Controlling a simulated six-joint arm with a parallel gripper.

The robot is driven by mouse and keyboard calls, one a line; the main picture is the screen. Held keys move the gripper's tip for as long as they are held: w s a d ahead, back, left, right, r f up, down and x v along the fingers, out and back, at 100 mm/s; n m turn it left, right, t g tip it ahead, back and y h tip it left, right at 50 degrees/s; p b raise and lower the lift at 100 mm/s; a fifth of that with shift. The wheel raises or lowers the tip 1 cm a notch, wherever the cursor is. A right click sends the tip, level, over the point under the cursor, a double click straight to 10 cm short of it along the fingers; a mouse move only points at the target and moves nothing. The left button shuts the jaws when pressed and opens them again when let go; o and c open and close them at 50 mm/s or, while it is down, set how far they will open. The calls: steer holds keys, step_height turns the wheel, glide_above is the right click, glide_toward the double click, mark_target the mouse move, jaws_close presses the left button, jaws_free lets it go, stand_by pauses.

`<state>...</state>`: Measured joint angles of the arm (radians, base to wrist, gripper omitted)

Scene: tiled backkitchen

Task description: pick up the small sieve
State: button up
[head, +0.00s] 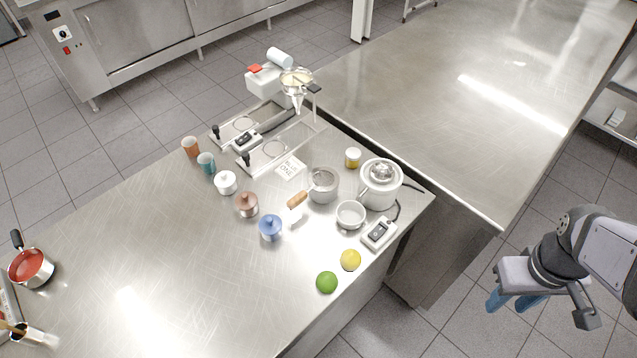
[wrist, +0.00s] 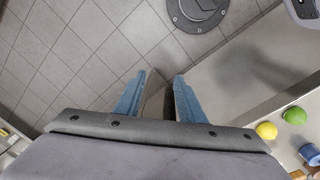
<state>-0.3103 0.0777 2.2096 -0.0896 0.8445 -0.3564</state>
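A small round sieve (head: 323,180) with a grey mesh and a wooden handle (head: 297,200) pointing to the lower left is on the steel table in the head view. It seems to sit on or in a grey metal vessel; I cannot tell exactly how it rests. The sieve is not visible in the wrist view. My gripper (head: 514,300) is far to the right of it, beyond the table edge and over the floor. Its blue fingers are apart with nothing between them, as the wrist view (wrist: 163,80) also shows.
A lemon (head: 350,260) and a lime (head: 326,282) lie near the front edge. The table's left middle is clear.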

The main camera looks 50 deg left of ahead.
steer(key=w+a+r+n+t, duration=0.1)
steer(key=w+a+n, duration=0.1)
steer(key=a+n, duration=0.45)
steer(key=w+a+r+n, duration=0.2)
steer(key=a+n, duration=0.1)
steer(key=a, duration=0.6)
steer(key=n+t+p, duration=0.2)
steer(key=n+t, duration=0.1)
steer(key=n, duration=1.5)
glide_toward(305, 192)
steer(key=shift+d+f+y, duration=0.3)
steer(key=shift+f+y, duration=0.1)
steer(key=shift+f, duration=0.05)
steer(key=shift+p+x, duration=1.65)
steer(key=shift+x, duration=2.1)
steer(key=shift+w+r, duration=0.1)
jaws_close()
